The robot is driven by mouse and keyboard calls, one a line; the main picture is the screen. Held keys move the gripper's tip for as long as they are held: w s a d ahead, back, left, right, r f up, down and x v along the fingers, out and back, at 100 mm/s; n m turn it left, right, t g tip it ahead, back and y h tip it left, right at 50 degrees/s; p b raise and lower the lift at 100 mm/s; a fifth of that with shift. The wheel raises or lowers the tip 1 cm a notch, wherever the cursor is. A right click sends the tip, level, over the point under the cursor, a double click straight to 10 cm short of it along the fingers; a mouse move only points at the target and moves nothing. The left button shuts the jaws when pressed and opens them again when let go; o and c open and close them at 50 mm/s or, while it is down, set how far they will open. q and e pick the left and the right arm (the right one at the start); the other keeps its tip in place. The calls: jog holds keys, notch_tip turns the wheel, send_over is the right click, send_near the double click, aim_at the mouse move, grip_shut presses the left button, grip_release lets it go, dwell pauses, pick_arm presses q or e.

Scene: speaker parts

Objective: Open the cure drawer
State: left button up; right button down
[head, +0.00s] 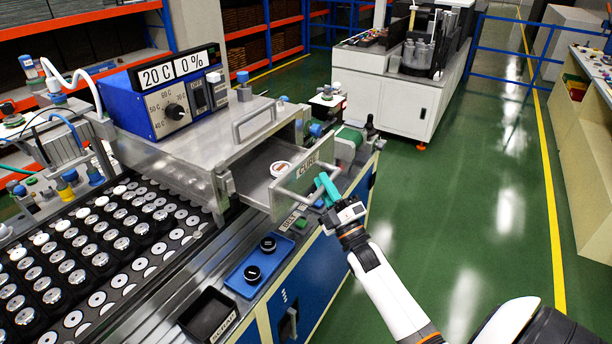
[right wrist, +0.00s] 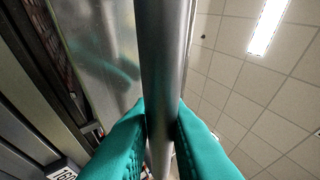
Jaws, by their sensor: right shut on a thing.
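My right gripper (head: 327,188), with teal fingers, is at the handle's right side. In the right wrist view the fingers are shut on the round handle bar (right wrist: 165,70), one on each side. My left gripper does not show.
A blue control box (head: 165,95) reading 20 C and 0% stands on the oven. A blue tray (head: 258,268) with two black parts and a black bin (head: 208,315) sit in front of the drawer. Rows of round parts (head: 90,240) fill the left. Green floor (head: 480,210) is free on the right.

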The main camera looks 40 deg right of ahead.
jog(key=s, duration=0.1)
jog(key=s+d, duration=0.1)
jog(key=s, duration=0.1)
jog(key=s+d, duration=0.1)
jog(key=s, duration=0.1)
dwell(0.3)
jog(key=c, duration=1.4)
grip_release()
jog(key=shift+w, duration=0.1)
jog(key=b+v, duration=0.4)
jog(key=v, duration=0.8)
